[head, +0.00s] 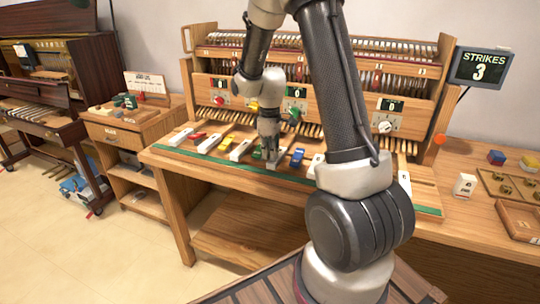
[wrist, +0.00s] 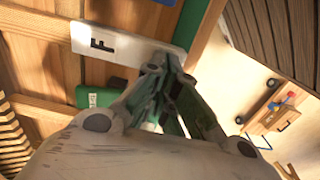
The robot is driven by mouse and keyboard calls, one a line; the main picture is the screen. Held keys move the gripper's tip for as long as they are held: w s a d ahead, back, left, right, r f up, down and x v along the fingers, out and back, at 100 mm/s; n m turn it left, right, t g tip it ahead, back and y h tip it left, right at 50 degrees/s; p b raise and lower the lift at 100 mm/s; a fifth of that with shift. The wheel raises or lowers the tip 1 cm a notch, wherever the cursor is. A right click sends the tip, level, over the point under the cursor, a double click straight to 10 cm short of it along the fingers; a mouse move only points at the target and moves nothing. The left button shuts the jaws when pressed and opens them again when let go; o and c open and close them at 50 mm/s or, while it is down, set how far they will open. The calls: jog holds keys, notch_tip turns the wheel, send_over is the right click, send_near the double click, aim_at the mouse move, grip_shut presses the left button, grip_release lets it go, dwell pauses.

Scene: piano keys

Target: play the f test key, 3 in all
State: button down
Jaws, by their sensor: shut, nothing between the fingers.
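The white F test key (wrist: 108,45), marked with a dark F, lies across the top of the wrist view. My gripper (wrist: 163,68) is shut and empty, its fingertips at the key's right end and overlapping it. I cannot tell whether they touch or press it. In the head view my gripper (head: 269,158) points down over the front of the key row, by a white key (head: 276,164) that it partly hides.
White and coloured keys line the wooden bench (head: 230,171), with a blue block (head: 297,157) right of my gripper. The piano action rack (head: 345,75) with small displays and knobs rises behind. A side table (head: 490,225) holds small items at right. My arm hides some keys.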

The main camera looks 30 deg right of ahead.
jog(key=shift+r, duration=0.25)
notch_tip(320, 180, up, 14)
dwell(0.6)
dwell(0.9)
jog(key=s+r+m+t, duration=0.1)
jog(key=s+r+m, duration=0.1)
jog(key=s, duration=0.6)
jog(key=s+a+r+m+t, duration=0.1)
jog(key=s+r+m, duration=0.2)
jog(key=s, duration=0.6)
jog(key=s+a+r+m+t, duration=0.1)
jog(key=s+r+m+t, duration=0.1)
jog(key=s, duration=0.6)
jog(key=shift+s+a+r+m, duration=0.15)
jog(key=shift+a+r+m, duration=0.1)
jog(key=shift+m, duration=0.05)
